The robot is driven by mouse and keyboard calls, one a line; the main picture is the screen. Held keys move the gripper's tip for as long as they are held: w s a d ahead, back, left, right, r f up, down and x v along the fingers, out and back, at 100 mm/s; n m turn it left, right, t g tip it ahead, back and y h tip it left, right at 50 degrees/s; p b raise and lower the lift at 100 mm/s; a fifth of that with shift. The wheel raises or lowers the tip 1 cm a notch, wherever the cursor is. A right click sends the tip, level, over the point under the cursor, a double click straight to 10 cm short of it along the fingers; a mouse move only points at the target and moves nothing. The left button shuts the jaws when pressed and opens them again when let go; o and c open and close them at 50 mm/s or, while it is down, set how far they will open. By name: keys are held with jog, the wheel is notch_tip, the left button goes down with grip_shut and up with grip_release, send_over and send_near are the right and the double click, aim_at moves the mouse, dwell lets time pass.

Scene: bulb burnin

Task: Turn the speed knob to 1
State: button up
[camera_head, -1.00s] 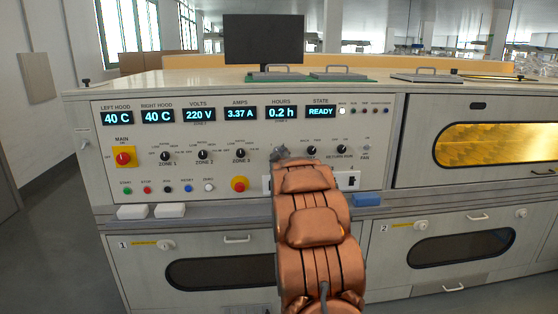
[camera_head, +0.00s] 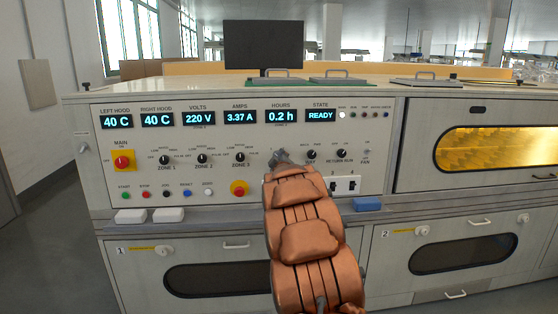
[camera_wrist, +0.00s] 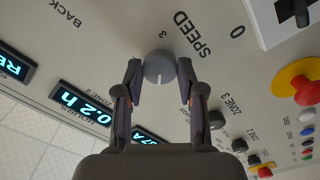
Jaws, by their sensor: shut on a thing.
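The grey round speed knob (camera_wrist: 160,67) sits on the panel between my fingertips in the wrist view. My gripper (camera_wrist: 160,80) is shut on it, one finger on each side. A thin pale line on the knob points down in that picture, toward my palm. The word SPEED (camera_wrist: 193,35) and the numbers 3 and 0 are printed beside it; I cannot make out a printed 1. In the head view my gripper (camera_head: 281,157) is at the panel below the hours display, and it hides the knob.
Zone 3 knob (camera_head: 240,157) is left of my gripper, and return run knobs (camera_head: 312,155) are right. A white plate with two black switches (camera_head: 345,185) is close to my arm. A red stop button (camera_head: 239,188) sits below left. A ledge runs under the panel.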

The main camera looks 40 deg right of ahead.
jog(key=o, duration=1.1)
jog(key=shift+o, duration=0.2)
jog(key=shift+s+a, duration=0.1)
jog(key=shift+s+a+f, duration=0.1)
jog(key=shift+s+a, duration=0.3)
jog(key=shift+s, duration=0.15)
jog(key=v, duration=1)
jog(key=shift+s+a, duration=0.15)
